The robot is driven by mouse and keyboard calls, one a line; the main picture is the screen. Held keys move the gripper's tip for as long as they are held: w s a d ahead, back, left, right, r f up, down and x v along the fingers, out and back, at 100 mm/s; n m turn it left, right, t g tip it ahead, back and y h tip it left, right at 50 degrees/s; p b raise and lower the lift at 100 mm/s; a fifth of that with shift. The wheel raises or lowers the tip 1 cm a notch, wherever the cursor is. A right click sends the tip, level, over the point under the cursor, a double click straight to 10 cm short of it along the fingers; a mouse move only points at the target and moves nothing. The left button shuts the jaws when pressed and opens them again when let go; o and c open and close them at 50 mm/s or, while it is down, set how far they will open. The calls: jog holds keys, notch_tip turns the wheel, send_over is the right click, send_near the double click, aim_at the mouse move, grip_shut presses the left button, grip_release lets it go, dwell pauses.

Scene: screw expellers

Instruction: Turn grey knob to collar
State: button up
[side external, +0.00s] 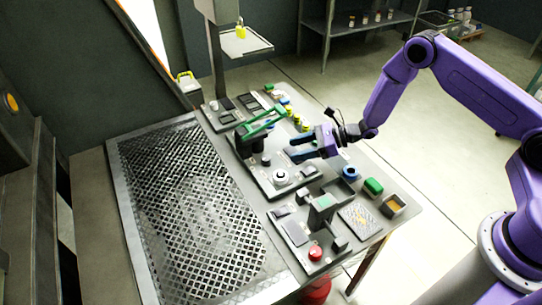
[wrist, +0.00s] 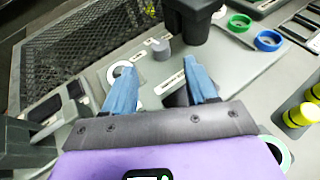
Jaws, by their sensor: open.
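A short grey knob (wrist: 160,49) stands upright on a light grey plate (wrist: 140,62) in the wrist view, beside a black upright device (wrist: 190,25). In the side view the knob (side external: 266,160) is small and dark. A white ring (wrist: 121,70) with a dark centre, perhaps the collar, lies left of the knob and partly behind a finger; it also shows in the side view (side external: 281,177). My gripper (wrist: 157,72) is open with blue fingers, nothing between them. In the side view my gripper (side external: 291,148) is right of the knob, apart from it.
A black perforated panel (side external: 190,200) fills the table's left. The green-handled device (side external: 262,124) stands close beyond the knob. Yellow cylinders (wrist: 300,115) stand right in the wrist view.

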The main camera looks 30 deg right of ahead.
aim_at(267, 157)
jog(key=x, duration=0.9)
jog(key=shift+c, duration=0.3)
jog(key=c, duration=1)
